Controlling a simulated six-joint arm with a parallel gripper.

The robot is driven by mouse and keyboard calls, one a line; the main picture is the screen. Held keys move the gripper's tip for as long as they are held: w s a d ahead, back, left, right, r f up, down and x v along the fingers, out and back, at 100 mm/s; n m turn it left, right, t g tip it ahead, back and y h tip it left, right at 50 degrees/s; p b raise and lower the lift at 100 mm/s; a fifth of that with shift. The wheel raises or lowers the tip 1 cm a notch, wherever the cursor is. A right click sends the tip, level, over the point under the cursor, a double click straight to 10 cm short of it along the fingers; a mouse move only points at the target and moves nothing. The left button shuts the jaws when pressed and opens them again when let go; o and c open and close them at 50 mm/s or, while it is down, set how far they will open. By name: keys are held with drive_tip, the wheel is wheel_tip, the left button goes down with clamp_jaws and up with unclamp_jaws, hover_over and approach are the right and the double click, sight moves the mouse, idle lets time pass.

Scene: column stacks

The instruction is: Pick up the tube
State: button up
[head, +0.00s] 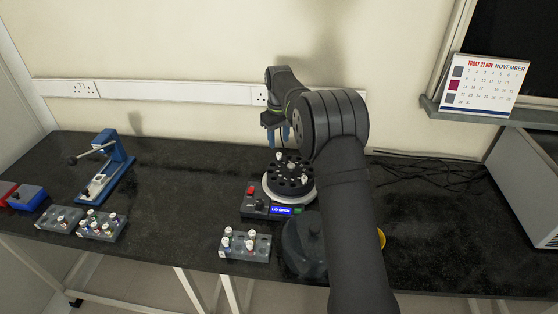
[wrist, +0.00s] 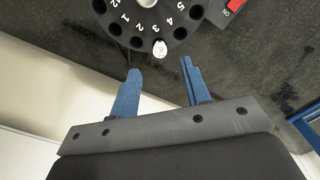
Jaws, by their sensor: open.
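My gripper (head: 276,142) is behind and above the centrifuge rotor in the head view, pointing down, its blue fingers apart with nothing between them. In the wrist view my gripper (wrist: 160,68) is also open. A white-capped tube (wrist: 160,48) sits in a hole at the rim of the black numbered rotor (wrist: 118,28), just beyond the gap between the fingertips and not touched. The rotor (head: 284,184) in the head view holds a few white-topped items, one near its middle. Which tube is meant cannot be told.
The centrifuge (head: 254,207) shows "LID OPEN". A grey rack (head: 262,254) with several capped tubes stands in front, beside a dark lid-like piece (head: 303,250). Two more racks (head: 102,233) and a blue device (head: 118,160) stand left. Cables (head: 430,175) lie at right.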

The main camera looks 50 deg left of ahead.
sight(279, 154)
wheel_tip(279, 154, down, 5)
drive_tip(key=shift+d+r, duration=0.1)
drive_tip(key=shift+d, duration=0.05)
clamp_jaws()
